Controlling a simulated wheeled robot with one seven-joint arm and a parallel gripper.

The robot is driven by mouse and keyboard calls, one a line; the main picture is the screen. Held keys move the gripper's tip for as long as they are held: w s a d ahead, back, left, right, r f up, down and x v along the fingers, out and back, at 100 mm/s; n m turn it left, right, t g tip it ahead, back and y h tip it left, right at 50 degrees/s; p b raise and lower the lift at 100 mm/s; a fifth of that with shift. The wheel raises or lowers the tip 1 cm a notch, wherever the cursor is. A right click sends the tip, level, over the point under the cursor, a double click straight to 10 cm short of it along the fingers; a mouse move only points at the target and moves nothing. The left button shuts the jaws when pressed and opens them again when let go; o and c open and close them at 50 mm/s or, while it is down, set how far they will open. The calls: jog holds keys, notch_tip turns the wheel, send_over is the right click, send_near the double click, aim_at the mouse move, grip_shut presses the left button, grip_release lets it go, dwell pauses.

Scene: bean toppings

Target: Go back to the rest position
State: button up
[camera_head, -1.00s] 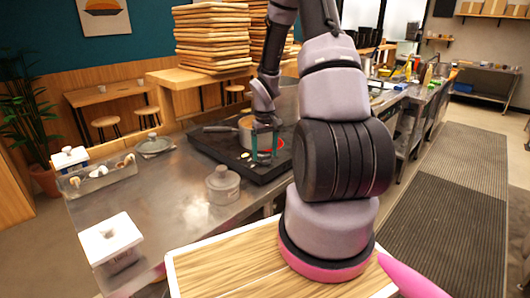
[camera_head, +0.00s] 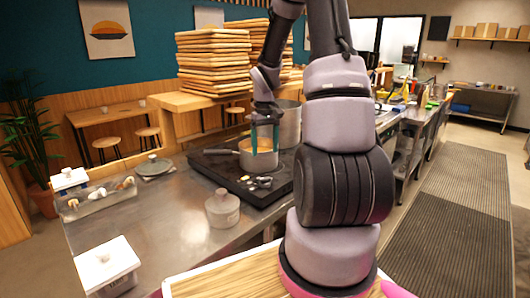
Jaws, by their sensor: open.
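My gripper (camera_head: 265,146) hangs from my arm with its two teal fingers pointing down, spread apart and with nothing seen between them. It is over or in front of a pot with a handle (camera_head: 257,160) on the black stove (camera_head: 220,171). I cannot tell whether the fingertips are inside the pot or only in front of it. My arm is raised in the middle of the view and hides part of the counter behind it.
A larger metal pot (camera_head: 290,124) stands behind the gripper. A lidded grey pot (camera_head: 222,208) and a white box (camera_head: 107,266) stand on the steel counter (camera_head: 165,225). A clear tray (camera_head: 97,200) sits at the left. Stacked wooden boards (camera_head: 213,62) rise behind. The floor at the right is clear.

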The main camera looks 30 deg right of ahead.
dwell(0.3)
jog(key=s+a+r+m+t, duration=0.1)
jog(key=s+a+r+t, duration=0.15)
jog(key=r, duration=0.55)
jog(key=s+a+r+m+t, duration=0.1)
jog(key=s+a+r, duration=0.3)
jog(key=r, duration=0.5)
jog(key=s+a+r+m+t+y, duration=0.1)
jog(key=s+a+r+t, duration=0.1)
jog(key=s, duration=0.4)
jog(key=s+a+r+t+y, duration=0.1)
jog(key=s+a+r, duration=0.4)
jog(key=s+r, duration=0.2)
jog(key=shift+s+m+t, duration=0.3)
jog(key=shift+m+t, duration=0.05)
jog(key=shift+m, duration=0.05)
